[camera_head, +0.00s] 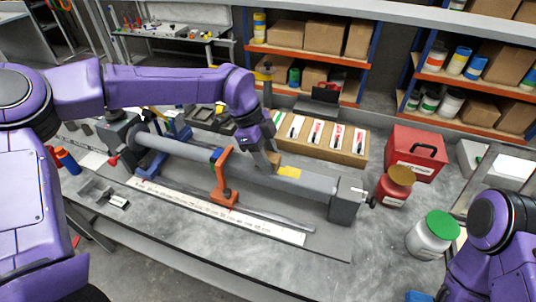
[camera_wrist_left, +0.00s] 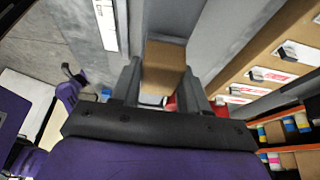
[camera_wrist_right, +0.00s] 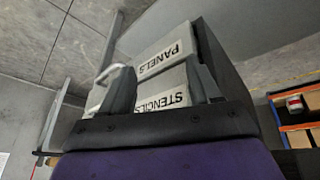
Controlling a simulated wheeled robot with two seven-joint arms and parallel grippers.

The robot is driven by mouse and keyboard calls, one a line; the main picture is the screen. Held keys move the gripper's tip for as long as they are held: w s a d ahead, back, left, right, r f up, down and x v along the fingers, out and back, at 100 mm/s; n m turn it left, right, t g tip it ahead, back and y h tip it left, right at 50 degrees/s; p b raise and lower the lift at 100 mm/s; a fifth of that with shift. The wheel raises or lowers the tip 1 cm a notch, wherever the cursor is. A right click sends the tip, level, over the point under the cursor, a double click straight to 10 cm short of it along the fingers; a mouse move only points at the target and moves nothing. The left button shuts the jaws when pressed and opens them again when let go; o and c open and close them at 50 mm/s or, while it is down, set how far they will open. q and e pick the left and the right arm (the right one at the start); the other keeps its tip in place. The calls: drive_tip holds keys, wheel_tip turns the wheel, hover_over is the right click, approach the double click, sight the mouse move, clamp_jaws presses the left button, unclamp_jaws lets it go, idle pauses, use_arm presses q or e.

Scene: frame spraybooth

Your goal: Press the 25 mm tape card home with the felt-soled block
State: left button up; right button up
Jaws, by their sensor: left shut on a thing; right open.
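My left gripper (camera_head: 264,161) is over the long grey tube (camera_head: 312,182) and is shut on a tan block (camera_head: 275,159). In the left wrist view the block (camera_wrist_left: 165,66) sits between both fingers, with the grey tube beyond it; its sole is hidden. A yellow patch (camera_head: 289,171), perhaps the tape card, lies on the tube just right of the block. Whether the block touches the tube or the patch, I cannot tell. My right gripper (camera_wrist_right: 165,88) is open and empty in the right wrist view; in the head view only its arm shows.
An orange clamp (camera_head: 222,180) stands around the tube left of the gripper. Behind is a wooden rack (camera_head: 347,157) of several red-and-white cards. A red toolbox (camera_head: 415,153), a red jar (camera_head: 395,187) and a green-lidded jar (camera_head: 432,235) stand at right. A white ruler (camera_head: 215,210) lies in front.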

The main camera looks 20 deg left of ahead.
use_arm(q)
drive_tip(key=shift+f, duration=0.25)
